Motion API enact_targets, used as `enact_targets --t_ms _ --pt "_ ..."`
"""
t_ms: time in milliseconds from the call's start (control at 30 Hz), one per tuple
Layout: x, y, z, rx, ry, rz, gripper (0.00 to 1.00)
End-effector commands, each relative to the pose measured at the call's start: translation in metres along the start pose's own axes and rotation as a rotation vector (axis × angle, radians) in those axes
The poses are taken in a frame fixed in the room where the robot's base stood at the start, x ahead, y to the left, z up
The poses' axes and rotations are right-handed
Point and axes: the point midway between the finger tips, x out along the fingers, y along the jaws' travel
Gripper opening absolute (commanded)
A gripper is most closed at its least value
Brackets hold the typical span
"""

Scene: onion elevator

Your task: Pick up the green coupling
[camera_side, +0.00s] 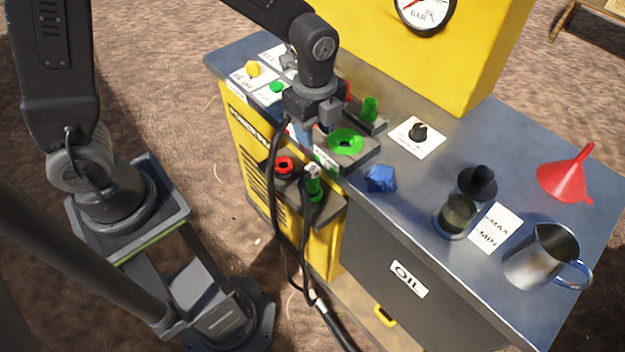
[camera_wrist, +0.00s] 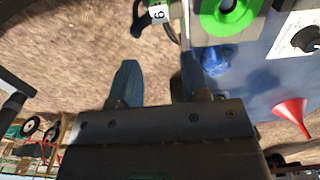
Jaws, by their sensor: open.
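A green coupling (camera_side: 314,186) with a metal top stands upright in a holder on the yellow machine's side ledge, with a black hose by it. A red coupling (camera_side: 284,166) stands left of it. My gripper (camera_wrist: 158,82) is open and empty in the wrist view, its two fingers apart over brown ground. In the side view my wrist is above the bench's left part, up and left of the green coupling, and the fingertips are hard to make out. The green coupling cannot be made out in the wrist view.
On the bench are a green ring (camera_side: 346,141), a green upright fitting (camera_side: 370,108), a blue lump (camera_side: 380,178), a dark knob (camera_side: 419,132), a red funnel (camera_side: 566,178) and a metal jug (camera_side: 541,255). Black hoses hang in front of the ledge. A yellow gauge panel rises behind.

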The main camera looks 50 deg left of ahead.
Motion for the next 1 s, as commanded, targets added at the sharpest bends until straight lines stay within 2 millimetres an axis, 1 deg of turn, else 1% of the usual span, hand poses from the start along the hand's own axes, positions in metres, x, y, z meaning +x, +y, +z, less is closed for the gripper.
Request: enact_targets --t_ms 300,400,667,900,1000 --pt "0.058 0.001 0.001 0.002 -0.002 0.007 0.42" --pt "0.072 0.001 0.001 0.001 -0.001 0.005 0.42" --pt "0.090 0.001 0.002 0.000 -0.001 0.003 0.42" --pt "0.125 0.001 0.006 0.001 -0.001 0.005 0.42" --pt "0.133 0.000 0.006 0.001 -0.001 0.003 0.42"
